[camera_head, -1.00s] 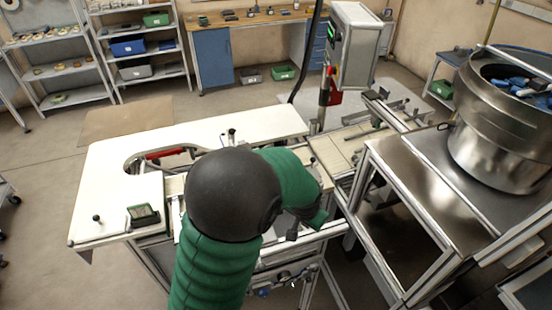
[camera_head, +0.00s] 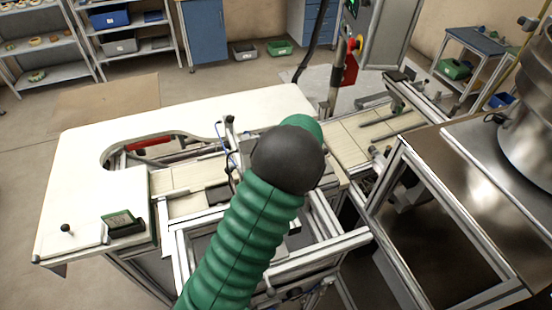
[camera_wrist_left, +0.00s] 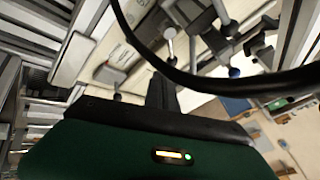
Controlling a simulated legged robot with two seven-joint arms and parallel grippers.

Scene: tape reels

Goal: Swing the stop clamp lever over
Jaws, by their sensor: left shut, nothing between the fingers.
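In the left wrist view my left gripper (camera_wrist_left: 161,90) shows as dark fingers, closed together and empty, ahead of its green housing. Beyond the fingertips, apart from them in the picture, is a pale metal pin or lever with a rounded end (camera_wrist_left: 171,34). A second rounded end (camera_wrist_left: 233,72) shows to its right. I cannot tell for certain which part is the stop clamp lever. In the head view my own arm covers the middle of the machine, and the gripper is hidden behind it. A small dark upright fitting (camera_head: 230,122) stands just left of the arm.
A white tabletop (camera_head: 95,180) with a curved cutout lies left. A small green-screened box (camera_head: 122,222) and a black knob (camera_head: 66,228) sit at its front. A metal frame (camera_head: 440,205) and steel bowl (camera_head: 530,135) stand right. A black cable (camera_wrist_left: 150,55) crosses the wrist view.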

